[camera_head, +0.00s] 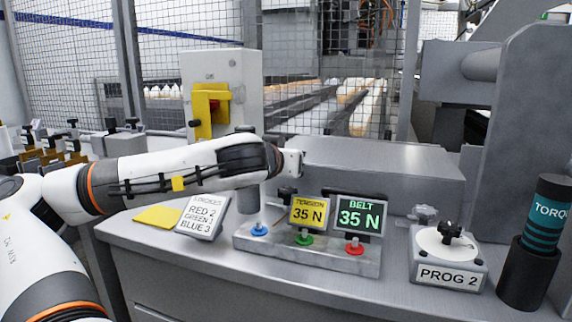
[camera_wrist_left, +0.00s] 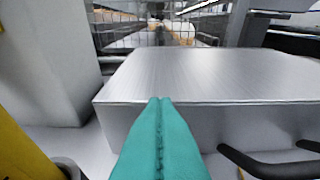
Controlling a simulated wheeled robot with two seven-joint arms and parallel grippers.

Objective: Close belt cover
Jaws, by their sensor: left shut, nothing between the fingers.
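The belt cover seems to be the brushed grey metal box (camera_head: 385,156) behind the displays; it also fills the middle of the left wrist view (camera_wrist_left: 215,75). Its top looks flat, and I cannot tell whether a gap is left at its edges. My left arm reaches in from the left and ends at the box's left end; its fingers are hidden in the head view. In the left wrist view my left gripper (camera_wrist_left: 159,101) has its teal fingers together, empty, with the tips in front of the box's near upper edge. Contact cannot be told. My right gripper is not in view.
A dark curved bar (camera_wrist_left: 262,165) lies right of the fingers. Tension (camera_head: 309,213) and belt (camera_head: 358,215) displays stand before the box, above coloured knobs. A PROG 2 dial (camera_head: 448,246) and torque tool (camera_head: 545,225) stand right. A grey cabinet (camera_head: 224,75) stands behind my arm.

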